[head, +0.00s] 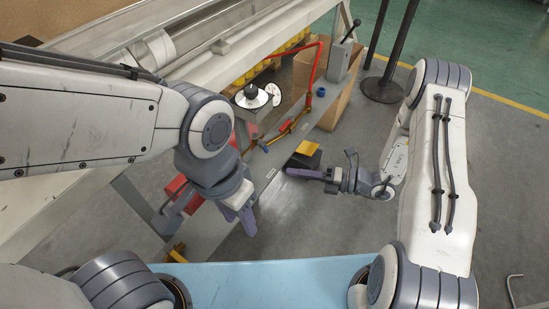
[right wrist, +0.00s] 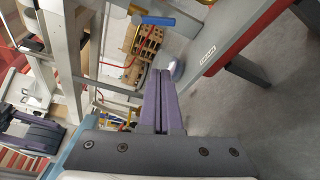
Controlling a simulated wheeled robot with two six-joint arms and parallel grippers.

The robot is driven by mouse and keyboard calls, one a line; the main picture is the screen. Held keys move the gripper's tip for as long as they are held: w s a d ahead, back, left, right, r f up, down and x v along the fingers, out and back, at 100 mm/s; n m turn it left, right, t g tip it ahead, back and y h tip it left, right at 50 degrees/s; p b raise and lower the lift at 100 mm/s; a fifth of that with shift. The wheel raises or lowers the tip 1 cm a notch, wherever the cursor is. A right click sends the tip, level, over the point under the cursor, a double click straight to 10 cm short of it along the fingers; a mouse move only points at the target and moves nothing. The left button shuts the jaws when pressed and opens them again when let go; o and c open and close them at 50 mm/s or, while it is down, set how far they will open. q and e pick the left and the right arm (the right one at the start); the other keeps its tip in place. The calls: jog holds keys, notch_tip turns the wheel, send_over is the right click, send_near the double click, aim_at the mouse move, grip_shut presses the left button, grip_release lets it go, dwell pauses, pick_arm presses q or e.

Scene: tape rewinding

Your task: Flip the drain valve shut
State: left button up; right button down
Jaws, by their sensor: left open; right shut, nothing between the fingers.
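A small blue lever (head: 263,146) shows at the lower end of the yellow pipework in the head view. A blue lever handle (right wrist: 153,19) also shows near the top of the right wrist view; I cannot tell for certain that it is the drain valve. My right gripper (head: 290,172) is shut and empty, its purple fingers pointing left, in front of the pipework and apart from the lever. In the right wrist view its fingers (right wrist: 162,78) lie together below the blue handle. My left gripper (head: 238,212) is open and empty, to the lower left of the right one.
A yellow-and-black block (head: 306,152) is beside my right gripper. A cardboard box (head: 340,100) stands at the back. A light blue surface (head: 270,283) lies in front.

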aim_at(263, 147)
jog(key=b+x, duration=0.1)
jog(key=x, duration=0.9)
jog(key=shift+w+d+r, duration=0.25)
jog(key=shift+w+d, duration=0.2)
jog(key=shift+w, duration=0.1)
jog(key=shift+w+d+r, duration=0.2)
jog(key=shift+w+d, duration=0.25)
jog(key=shift+w, duration=0.05)
jog(key=shift+w+d+r, duration=0.2)
jog(key=shift+w+d, duration=0.05)
jog(key=shift+w, duration=0.15)
